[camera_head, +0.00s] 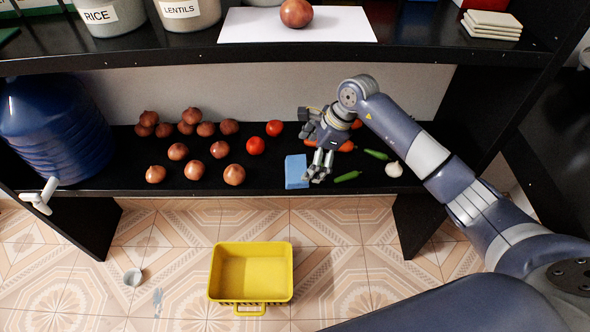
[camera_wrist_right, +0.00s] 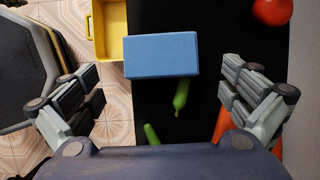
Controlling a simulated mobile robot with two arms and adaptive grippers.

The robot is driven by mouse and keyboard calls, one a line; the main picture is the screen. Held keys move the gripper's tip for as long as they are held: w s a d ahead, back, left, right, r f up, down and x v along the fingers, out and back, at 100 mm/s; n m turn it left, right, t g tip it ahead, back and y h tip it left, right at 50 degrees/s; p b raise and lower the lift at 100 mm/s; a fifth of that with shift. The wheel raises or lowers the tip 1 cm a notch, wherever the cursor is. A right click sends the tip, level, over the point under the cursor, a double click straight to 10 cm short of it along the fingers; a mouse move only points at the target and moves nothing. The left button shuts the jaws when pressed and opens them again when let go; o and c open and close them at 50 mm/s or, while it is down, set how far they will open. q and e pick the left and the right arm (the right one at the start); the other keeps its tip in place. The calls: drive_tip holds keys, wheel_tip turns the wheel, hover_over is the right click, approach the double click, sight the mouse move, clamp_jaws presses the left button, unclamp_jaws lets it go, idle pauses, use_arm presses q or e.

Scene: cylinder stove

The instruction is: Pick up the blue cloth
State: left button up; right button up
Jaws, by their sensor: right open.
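The blue cloth (camera_head: 296,171) looks like a folded light-blue block and lies on the black lower shelf, near its front edge. In the right wrist view the blue cloth (camera_wrist_right: 162,63) lies ahead, between the lines of the two fingers. My right gripper (camera_head: 318,172) is just right of the cloth, with its fingers pointing down. In the right wrist view my right gripper (camera_wrist_right: 160,105) has its fingers spread wide with nothing held between them. I cannot tell from the head view whether a finger touches the cloth. My left gripper is not in view.
Green chillies (camera_head: 347,176), a garlic bulb (camera_head: 394,169) and carrots (camera_head: 345,146) lie close to the gripper. Tomatoes (camera_head: 256,145) and several onions (camera_head: 220,149) lie to the left. The upper shelf (camera_head: 420,52) overhangs behind. A yellow basket (camera_head: 250,296) stands on the floor.

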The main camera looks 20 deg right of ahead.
sight(295, 167)
drive_tip(key=x, duration=0.4)
drive_tip(key=shift+w+a+r, duration=0.1)
drive_tip(key=shift+w+a, duration=0.05)
drive_tip(key=shift+a, duration=0.25)
drive_tip(key=shift+w+a+f, duration=0.15)
drive_tip(key=shift+f, duration=0.3)
drive_tip(key=c, duration=0.9)
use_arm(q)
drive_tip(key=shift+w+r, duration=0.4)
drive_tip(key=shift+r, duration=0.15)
use_arm(e)
drive_tip(key=shift+r, duration=0.1)
